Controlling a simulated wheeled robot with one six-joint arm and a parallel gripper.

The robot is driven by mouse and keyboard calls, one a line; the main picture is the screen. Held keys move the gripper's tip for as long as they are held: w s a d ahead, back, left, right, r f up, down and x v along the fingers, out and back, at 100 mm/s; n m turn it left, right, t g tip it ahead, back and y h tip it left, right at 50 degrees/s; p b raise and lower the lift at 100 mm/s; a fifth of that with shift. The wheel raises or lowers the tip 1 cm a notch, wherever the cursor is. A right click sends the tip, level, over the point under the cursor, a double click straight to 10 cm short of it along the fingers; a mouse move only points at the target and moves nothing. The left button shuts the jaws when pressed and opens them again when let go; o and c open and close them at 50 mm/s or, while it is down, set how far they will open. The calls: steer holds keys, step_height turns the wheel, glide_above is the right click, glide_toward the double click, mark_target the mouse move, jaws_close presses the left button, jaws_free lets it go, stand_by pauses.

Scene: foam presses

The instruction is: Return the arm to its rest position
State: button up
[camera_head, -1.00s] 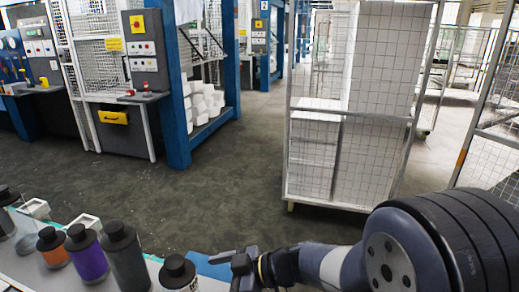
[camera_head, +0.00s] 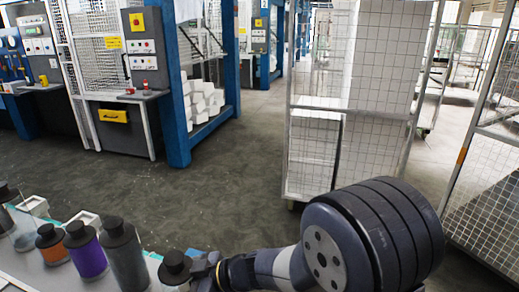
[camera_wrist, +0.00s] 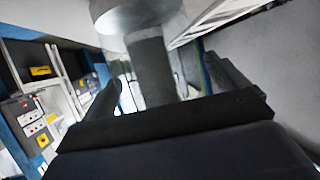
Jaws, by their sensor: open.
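My gripper (camera_head: 207,266) is low in the head view, just right of a black-capped bottle (camera_head: 175,268) on the table. In the wrist view my gripper (camera_wrist: 168,88) is open, with its two dark fingers apart. A dark upright shape (camera_wrist: 152,72) with a wider pale part beyond it shows between the fingers, probably the same bottle. I cannot tell whether the fingers touch it. My arm stretches low across the head view from the right.
Bottles with orange (camera_head: 52,245), purple (camera_head: 86,252) and grey (camera_head: 124,255) bodies stand left on the table (camera_head: 40,270). A wire cage trolley (camera_head: 365,120) stands beyond my arm. Blue-framed presses (camera_head: 176,90) are at the left back. The floor between is clear.

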mark_target(176, 255)
steer(key=r, duration=0.3)
steer(key=r+p, duration=0.1)
steer(key=r, duration=0.2)
steer(key=r+p, duration=0.1)
steer(key=r, duration=0.3)
steer(key=shift+w+d+r, duration=0.1)
steer(key=shift+w+d, duration=0.25)
steer(key=shift+w+d+f+m+t, duration=0.2)
steer(key=shift+w+d+m+t, duration=0.05)
steer(key=shift+w+m+t, duration=0.3)
